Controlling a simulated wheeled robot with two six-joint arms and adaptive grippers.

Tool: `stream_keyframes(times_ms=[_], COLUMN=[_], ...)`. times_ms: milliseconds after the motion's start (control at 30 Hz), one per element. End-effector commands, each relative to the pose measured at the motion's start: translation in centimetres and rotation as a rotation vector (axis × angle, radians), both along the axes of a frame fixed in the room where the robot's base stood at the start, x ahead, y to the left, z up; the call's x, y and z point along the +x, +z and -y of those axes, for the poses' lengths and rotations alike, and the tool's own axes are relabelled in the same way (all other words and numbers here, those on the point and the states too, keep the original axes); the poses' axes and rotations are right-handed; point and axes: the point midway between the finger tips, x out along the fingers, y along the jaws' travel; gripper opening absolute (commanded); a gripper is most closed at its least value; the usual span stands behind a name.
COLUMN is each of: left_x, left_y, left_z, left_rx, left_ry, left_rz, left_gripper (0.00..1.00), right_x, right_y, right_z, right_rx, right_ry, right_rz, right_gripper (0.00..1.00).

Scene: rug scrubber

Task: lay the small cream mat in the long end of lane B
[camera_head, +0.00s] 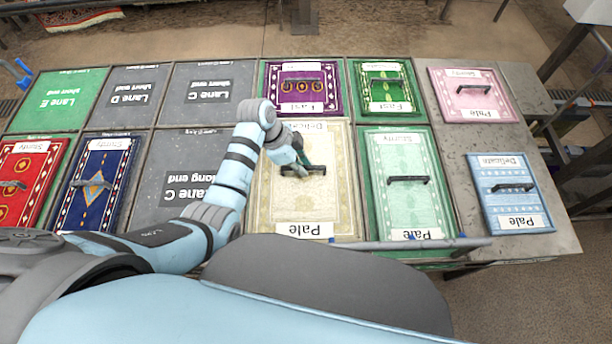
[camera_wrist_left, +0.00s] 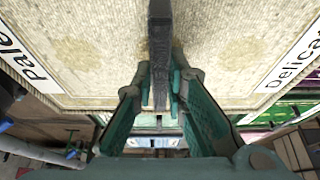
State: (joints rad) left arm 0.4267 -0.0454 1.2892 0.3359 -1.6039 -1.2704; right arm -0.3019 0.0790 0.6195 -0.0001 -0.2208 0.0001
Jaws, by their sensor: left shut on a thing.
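The cream mat (camera_head: 325,210), labelled Delicate and Pale, is over the long bay just right of the Lane C long end. It looks level and about lined up with the bay, but I cannot tell whether it rests fully on the bottom. No lane B label shows; the mat covers that bay. My left gripper (camera_head: 303,169) is shut on the mat's dark handle (camera_head: 315,170). In the left wrist view the handle (camera_wrist_left: 160,40) runs between the fingers (camera_wrist_left: 160,95), with the cream weave (camera_wrist_left: 90,50) around it. My right gripper is not in view.
A purple mat (camera_head: 325,98) fills the bay behind. A mint mat (camera_head: 410,205) lies close on the right, with a green mat (camera_head: 385,75) behind it. Pink (camera_head: 490,108) and blue (camera_head: 500,200) mats lie on the right-hand slab. The Lane C bays (camera_head: 185,150) are empty.

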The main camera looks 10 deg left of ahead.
Motion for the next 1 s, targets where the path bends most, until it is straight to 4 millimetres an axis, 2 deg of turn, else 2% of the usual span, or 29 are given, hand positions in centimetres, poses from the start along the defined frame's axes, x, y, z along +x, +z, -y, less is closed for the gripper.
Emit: stream_keyframes(times_ms=[67,233,400,700,733,833,1000], left_x=[0.0,-0.1,0.0,-0.1,-0.1,-0.1,-0.1], left_y=[-1.5,-3.6,-6.9,-6.4,-6.4,-6.4,-6.3], left_z=[-0.2,-0.4,-0.2,-0.1,-0.2,-0.2,-0.2], left_rx=[0.0,0.001,-0.001,0.001,0.001,0.001,0.001], left_ry=[0.006,0.008,0.004,0.003,0.003,0.004,0.004], left_rz=[0.001,0.002,0.002,0.0,0.0,0.0,0.0], left_gripper=[0.0,0.0,0.0,0.0,0.17,0.33,0.33], right_x=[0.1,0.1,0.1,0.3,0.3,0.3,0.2], right_y=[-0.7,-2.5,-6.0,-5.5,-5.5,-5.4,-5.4], right_z=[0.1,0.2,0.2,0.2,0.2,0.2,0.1], right_rx=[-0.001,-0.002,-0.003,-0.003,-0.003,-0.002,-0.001], right_ry=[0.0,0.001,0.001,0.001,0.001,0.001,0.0], right_rz=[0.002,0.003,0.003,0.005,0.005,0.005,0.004], right_gripper=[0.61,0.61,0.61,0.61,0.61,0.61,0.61])
